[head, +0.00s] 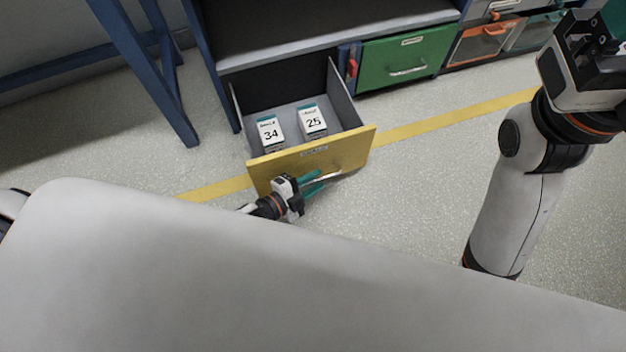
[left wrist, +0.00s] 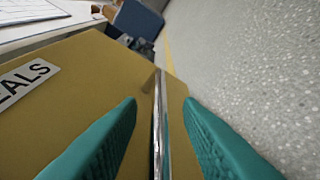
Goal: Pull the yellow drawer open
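The yellow drawer (head: 340,154) stands pulled out from the blue-framed bench, with its inside exposed. Two small white boxes, numbered 34 (head: 270,133) and 25 (head: 312,121), stand in it. My left gripper (head: 325,182) is at the drawer's front. In the left wrist view its two teal fingers (left wrist: 160,102) lie either side of the metal handle (left wrist: 157,130), with gaps to it, so it is open. The yellow front (left wrist: 75,95) and part of a label show there too. My right gripper (head: 588,50) is raised at the upper right, away from the drawer; its fingers are unclear.
A shut green drawer (head: 408,58) is right of the yellow one. Orange-fronted (head: 483,41) and teal bins are further right. A blue table leg (head: 160,85) stands to the left. A yellow line (head: 450,117) crosses the speckled floor, which is clear at right.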

